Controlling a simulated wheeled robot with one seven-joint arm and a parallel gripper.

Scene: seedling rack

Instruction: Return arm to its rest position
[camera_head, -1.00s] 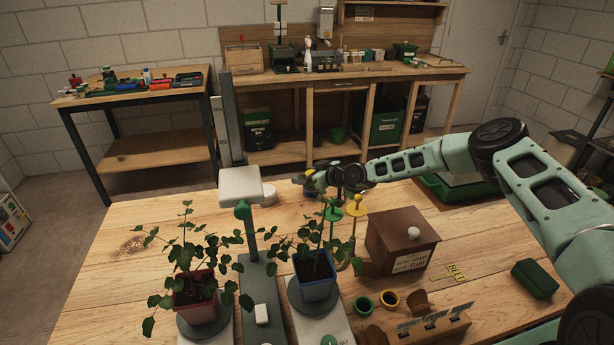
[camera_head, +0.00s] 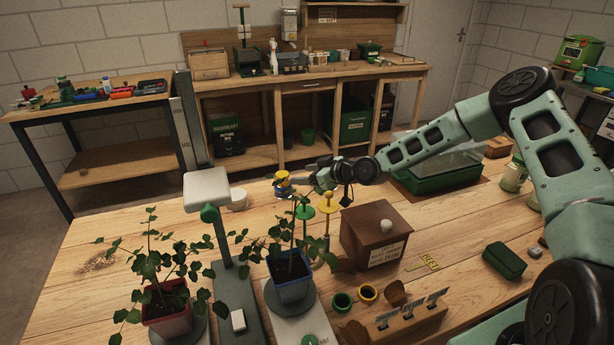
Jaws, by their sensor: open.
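My gripper (camera_head: 298,187) is at the end of my green arm, which reaches in from the right over the far part of the wooden table (camera_head: 110,254). It points left, above and behind the yellow and green stands. A small yellow and blue item (camera_head: 283,183) shows right at the fingertips. I cannot tell whether it touches them. The fingers are small and partly blurred; they look apart.
A plant in a red pot (camera_head: 168,312) and one in a blue pot (camera_head: 290,280) stand in front. A brown box (camera_head: 374,240), a lamp-like post (camera_head: 207,190), a green case (camera_head: 504,260) and a green tray (camera_head: 438,176) are nearby. A workbench (camera_head: 300,82) stands behind.

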